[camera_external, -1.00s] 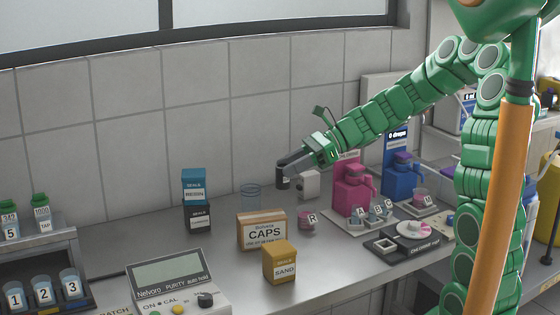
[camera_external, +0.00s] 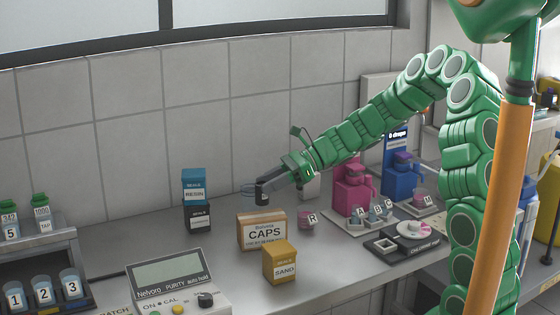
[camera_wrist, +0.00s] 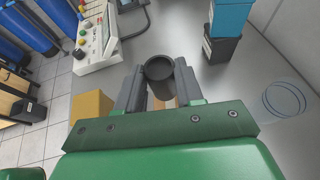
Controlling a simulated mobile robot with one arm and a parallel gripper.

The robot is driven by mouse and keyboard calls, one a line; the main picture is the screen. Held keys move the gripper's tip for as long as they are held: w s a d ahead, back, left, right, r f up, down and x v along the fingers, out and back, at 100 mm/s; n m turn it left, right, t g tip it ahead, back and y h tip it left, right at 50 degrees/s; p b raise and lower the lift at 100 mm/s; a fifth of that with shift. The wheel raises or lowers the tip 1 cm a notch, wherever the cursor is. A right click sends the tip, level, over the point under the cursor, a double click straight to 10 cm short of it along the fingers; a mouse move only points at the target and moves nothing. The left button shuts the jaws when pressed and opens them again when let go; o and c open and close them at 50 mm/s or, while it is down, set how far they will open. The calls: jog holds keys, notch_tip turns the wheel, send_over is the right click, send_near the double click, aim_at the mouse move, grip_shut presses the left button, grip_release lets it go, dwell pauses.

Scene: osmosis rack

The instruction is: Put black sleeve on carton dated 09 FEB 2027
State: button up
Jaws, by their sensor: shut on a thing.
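My gripper (camera_external: 268,190) is shut on the black sleeve (camera_external: 262,196), held in the air above and behind the brown CAPS carton (camera_external: 262,232). In the wrist view the sleeve (camera_wrist: 172,84) shows as a dark hollow cylinder between the fingers, its open end toward the camera. Other cartons are the blue RESIN carton (camera_external: 194,183) on a black carton (camera_external: 198,218), and the yellow SAND carton (camera_external: 279,262) in front. No date is legible on any carton, so I cannot tell which is dated 09 FEB 2027.
A clear round vessel (camera_wrist: 284,100) stands on the bench, partly behind the sleeve in the external view. A purity meter (camera_external: 172,280) is front left. Bare bench lies left of the CAPS carton.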

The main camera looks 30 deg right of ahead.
jog(key=shift+w+f, duration=0.15)
jog(key=shift+f, duration=1.5)
jog(key=shift+f, duration=0.1)
jog(key=o, duration=1)
jog(key=v, duration=1.2)
